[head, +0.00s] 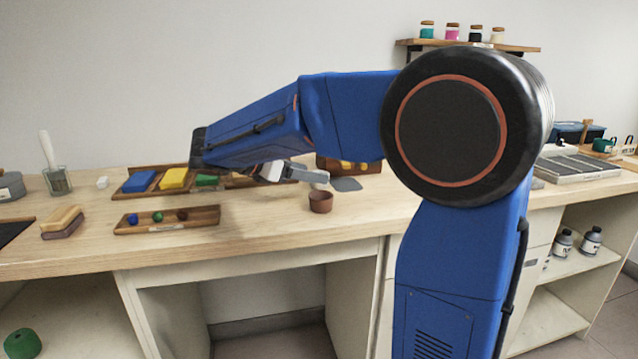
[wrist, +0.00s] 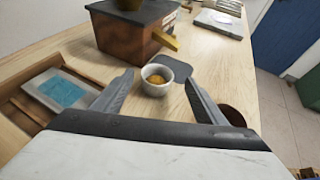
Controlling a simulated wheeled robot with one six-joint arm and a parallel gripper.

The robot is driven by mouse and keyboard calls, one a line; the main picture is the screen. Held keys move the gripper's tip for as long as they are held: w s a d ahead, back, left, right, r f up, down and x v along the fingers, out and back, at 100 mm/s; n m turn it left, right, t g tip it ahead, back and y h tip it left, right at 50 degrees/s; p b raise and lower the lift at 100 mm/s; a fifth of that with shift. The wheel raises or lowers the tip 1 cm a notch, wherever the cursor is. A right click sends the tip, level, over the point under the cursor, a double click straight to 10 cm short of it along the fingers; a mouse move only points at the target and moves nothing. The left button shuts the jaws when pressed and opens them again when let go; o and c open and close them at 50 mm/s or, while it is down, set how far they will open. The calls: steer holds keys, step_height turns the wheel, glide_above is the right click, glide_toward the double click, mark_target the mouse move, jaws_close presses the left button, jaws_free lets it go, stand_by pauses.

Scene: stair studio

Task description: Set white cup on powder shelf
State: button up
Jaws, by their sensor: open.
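The white cup (wrist: 157,83) stands upright on the workbench in the wrist view, with orange-brown powder inside. My gripper (wrist: 158,77) is open, with one finger on each side of the cup; no contact shows. In the head view my gripper (head: 308,174) is low over the bench, and the cup is mostly hidden at its tip. The powder shelf (head: 515,48) is a wooden wall shelf at the upper right of the head view. It carries several small jars (head: 452,32) with coloured contents, and my arm covers part of the area below it.
A reddish-brown cup (head: 320,203) stands close to my gripper, at the right finger in the wrist view (wrist: 233,115). A brown wooden box (wrist: 130,38) stands behind the white cup, beside a grey flat piece (wrist: 172,64). Trays with coloured blocks (head: 172,180) and balls (head: 158,217) lie left.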

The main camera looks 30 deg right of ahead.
steer(key=x, duration=0.4)
steer(key=shift+w+d+f, duration=0.25)
steer(key=shift+d+f, duration=0.05)
steer(key=shift+c, duration=0.6)
steer(key=c, duration=1.1)
steer(key=shift+r, duration=0.15)
step_height(320, 180, up, 18)
